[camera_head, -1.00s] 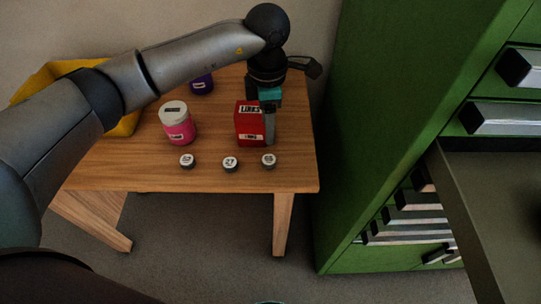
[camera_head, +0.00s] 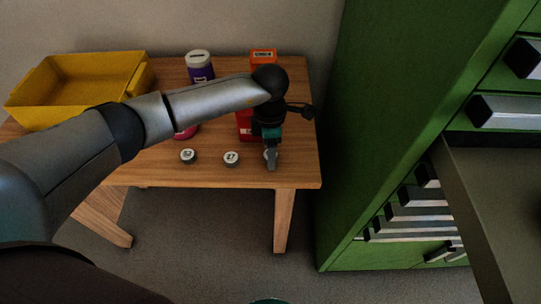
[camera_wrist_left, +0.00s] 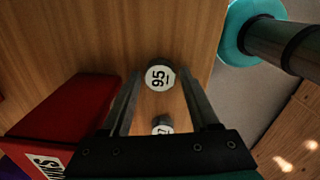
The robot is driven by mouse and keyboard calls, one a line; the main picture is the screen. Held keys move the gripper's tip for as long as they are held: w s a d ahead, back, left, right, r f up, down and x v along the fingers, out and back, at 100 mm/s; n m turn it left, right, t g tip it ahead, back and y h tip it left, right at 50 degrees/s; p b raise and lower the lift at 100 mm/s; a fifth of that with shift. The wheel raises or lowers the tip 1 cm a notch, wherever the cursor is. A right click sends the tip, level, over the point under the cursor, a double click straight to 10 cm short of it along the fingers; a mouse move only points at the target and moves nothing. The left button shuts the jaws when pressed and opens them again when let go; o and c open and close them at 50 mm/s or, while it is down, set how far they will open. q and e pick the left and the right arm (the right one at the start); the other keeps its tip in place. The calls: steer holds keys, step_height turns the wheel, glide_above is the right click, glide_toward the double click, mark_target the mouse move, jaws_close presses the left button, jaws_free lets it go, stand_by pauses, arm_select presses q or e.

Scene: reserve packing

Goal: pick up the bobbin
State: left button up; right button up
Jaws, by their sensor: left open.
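Small dark round pieces with white numbered tops stand in a row near the wooden table's front edge; they look like bobbins. The left one (camera_head: 188,156) and the middle one, marked 27 (camera_head: 232,159), are plain to see. The right one is mostly hidden behind my left gripper (camera_head: 270,165) in the head view. In the left wrist view this right piece (camera_wrist_left: 159,76), marked with what looks like 95, shows between the tips of my open left gripper (camera_wrist_left: 160,80). I cannot tell whether the fingers touch it. My right gripper is out of view.
A red box (camera_head: 244,125) stands just behind the gripper, and an orange box (camera_head: 263,56) farther back. A purple jar (camera_head: 199,68) and a mostly hidden pink jar (camera_head: 186,133) stand left. A yellow bin (camera_head: 75,90) is at the back left. A green cabinet (camera_head: 375,130) rises at right.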

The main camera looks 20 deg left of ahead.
arm_select(q)
jaws_close()
stand_by(0.4)
steer(key=shift+r, duration=0.1)
